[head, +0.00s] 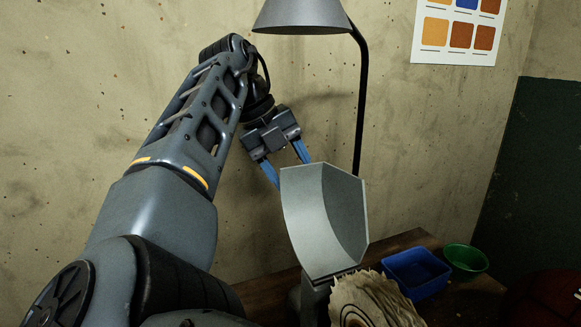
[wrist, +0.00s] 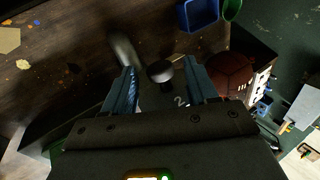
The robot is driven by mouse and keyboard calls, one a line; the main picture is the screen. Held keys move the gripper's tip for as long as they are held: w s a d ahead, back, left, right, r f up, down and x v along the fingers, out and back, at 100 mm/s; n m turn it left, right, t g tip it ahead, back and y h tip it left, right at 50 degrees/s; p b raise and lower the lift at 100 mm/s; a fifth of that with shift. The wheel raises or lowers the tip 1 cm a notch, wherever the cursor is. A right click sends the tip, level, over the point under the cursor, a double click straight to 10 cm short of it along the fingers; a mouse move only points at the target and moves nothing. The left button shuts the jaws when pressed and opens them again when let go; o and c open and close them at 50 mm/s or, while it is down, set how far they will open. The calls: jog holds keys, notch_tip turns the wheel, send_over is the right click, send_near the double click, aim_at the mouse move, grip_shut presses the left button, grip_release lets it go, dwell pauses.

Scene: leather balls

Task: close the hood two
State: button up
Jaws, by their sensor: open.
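The grey metal hood (head: 322,222) stands raised and tilted above the bench in the head view. My gripper (head: 288,158) is at its upper back edge, with its blue fingers apart and the left fingertip partly hidden behind the hood. In the wrist view my gripper (wrist: 162,66) is open, with a dark round knob (wrist: 160,72) showing between its fingers. A white numeral 2 (wrist: 179,101) is on the dark surface beside the knob. I cannot tell whether the fingers touch the knob or the hood.
A blue bin (head: 416,272) and a green bowl (head: 466,260) stand right of the hood. A pale ragged piece with rings (head: 374,302) lies before it. A lamp (head: 303,15) hangs above, its pole behind the hood. A dark red ball (wrist: 230,74) shows in the wrist view.

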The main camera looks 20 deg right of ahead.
jog(key=shift+d+f, duration=0.1)
jog(key=shift+f, duration=0.15)
grip_shut()
dwell(0.4)
